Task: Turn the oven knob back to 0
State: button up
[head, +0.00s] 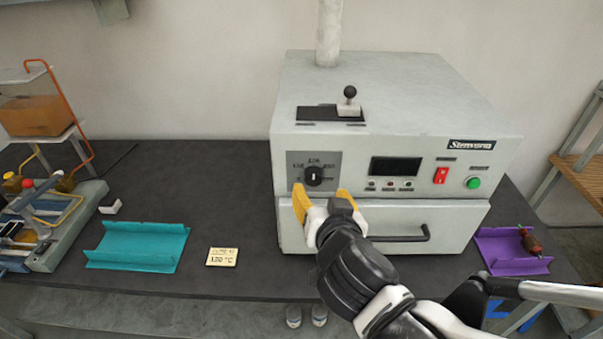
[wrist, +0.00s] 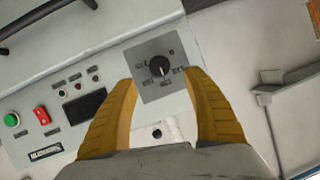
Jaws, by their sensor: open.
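The oven (head: 400,95) is a pale box on the dark bench with its front facing me. Its knob (head: 314,176) is a black dial with a white pointer line on a grey square plate at the front's left. In the head view the pointer looks roughly vertical; the printed labels are too small to read surely. My gripper (head: 321,193) has yellow fingers, open and empty, just in front of and below the knob. In the wrist view the knob (wrist: 159,67) shows beyond and between the open fingers, apart from both.
The oven front also has a dark display (head: 397,167), a red switch (head: 440,175), a green button (head: 473,183) and a door handle (head: 400,237). A teal tray (head: 138,246) and a note reading 120 °C (head: 222,257) lie left, a purple tray (head: 500,262) right.

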aim_at(314, 181)
jog(key=b+x, duration=0.2)
jog(key=x, duration=0.6)
jog(key=shift+w+f+b, duration=0.2)
jog(key=shift+w+b, duration=0.15)
jog(key=shift+b, duration=0.05)
jog(key=c, duration=1.2)
